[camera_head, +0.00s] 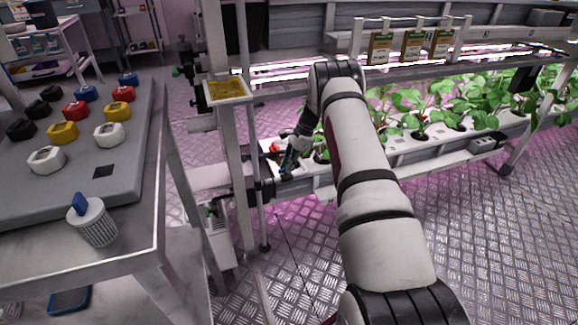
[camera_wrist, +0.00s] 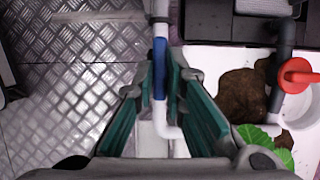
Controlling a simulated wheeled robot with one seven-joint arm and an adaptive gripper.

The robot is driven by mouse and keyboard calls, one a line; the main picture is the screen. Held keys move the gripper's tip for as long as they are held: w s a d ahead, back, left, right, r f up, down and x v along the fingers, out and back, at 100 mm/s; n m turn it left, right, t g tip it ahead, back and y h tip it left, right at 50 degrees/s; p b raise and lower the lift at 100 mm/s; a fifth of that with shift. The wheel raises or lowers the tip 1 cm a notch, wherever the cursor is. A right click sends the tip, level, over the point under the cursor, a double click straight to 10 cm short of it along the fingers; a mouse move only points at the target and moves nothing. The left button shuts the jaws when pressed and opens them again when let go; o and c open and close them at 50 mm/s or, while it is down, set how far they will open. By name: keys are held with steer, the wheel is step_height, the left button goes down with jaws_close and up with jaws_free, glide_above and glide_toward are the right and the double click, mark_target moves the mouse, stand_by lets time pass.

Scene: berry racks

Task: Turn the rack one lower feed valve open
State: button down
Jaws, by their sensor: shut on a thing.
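A blue valve handle (camera_wrist: 160,68) sits on a white vertical pipe (camera_wrist: 161,12) in the wrist view, its long side in line with the pipe. My gripper (camera_wrist: 163,76) has its teal fingers on both sides of the blue handle and is shut on it. In the head view, my gripper (camera_head: 287,163) reaches down at the near end of the plant rack, and the handle is mostly hidden there. A red valve handle (camera_wrist: 298,72) on a dark grey pipe (camera_wrist: 282,65) stands to the right, apart from my fingers.
The white plant trough (camera_head: 412,150) with leafy plants runs right from my gripper. A rack post (camera_head: 232,170) stands close on its left. A grey table (camera_head: 150,215) at left holds coloured blocks and a white mesh cup (camera_head: 97,226). The metal floor (camera_head: 440,215) on the right is clear.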

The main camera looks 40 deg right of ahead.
stand_by(0.3)
steer(key=c, duration=1.6)
jaws_free()
steer(key=shift+c, duration=0.2)
